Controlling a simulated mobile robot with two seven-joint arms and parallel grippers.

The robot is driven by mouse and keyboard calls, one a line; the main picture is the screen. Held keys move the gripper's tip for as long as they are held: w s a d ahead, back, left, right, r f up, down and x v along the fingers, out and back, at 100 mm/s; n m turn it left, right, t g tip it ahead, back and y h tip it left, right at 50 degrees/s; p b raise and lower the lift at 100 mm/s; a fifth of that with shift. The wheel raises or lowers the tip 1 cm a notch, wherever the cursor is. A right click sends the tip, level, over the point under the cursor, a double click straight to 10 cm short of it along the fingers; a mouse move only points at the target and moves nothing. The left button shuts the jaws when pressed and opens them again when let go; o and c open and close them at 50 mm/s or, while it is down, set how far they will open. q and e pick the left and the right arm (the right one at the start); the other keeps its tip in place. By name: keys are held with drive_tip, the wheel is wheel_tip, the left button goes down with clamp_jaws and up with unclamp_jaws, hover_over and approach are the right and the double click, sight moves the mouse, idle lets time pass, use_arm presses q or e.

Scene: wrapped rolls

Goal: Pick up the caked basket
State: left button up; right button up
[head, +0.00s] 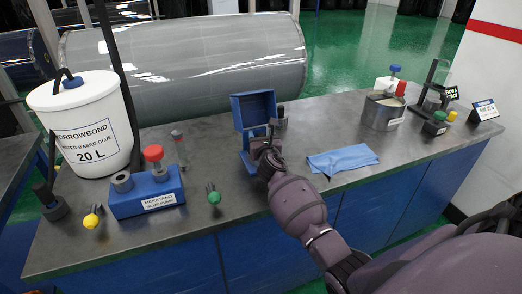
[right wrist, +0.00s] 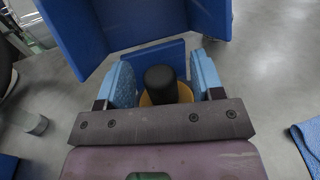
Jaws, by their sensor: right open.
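My right gripper (head: 262,150) is at the blue open-fronted stand (head: 255,107) in the middle of the bench. In the right wrist view its pale blue fingers (right wrist: 165,82) are open, one on each side of a black upright knob (right wrist: 160,78) with a tan disc (right wrist: 186,93) around its base. This may be the caked basket; its body below the disc is hidden. I cannot tell whether the fingers touch it. The blue stand's panels (right wrist: 72,38) rise just beyond. My left gripper is not in view.
A white glue bucket (head: 88,125), a blue pump block (head: 146,192) with a red knob, and yellow (head: 91,221) and green (head: 214,197) knobs lie left. A blue cloth (head: 342,159) is right of my gripper; a metal pot (head: 382,112) stands farther right. A large wrapped roll (head: 185,65) lies behind.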

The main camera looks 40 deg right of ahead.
drive_tip(key=shift+w, duration=0.1)
clamp_jaws()
idle(0.3)
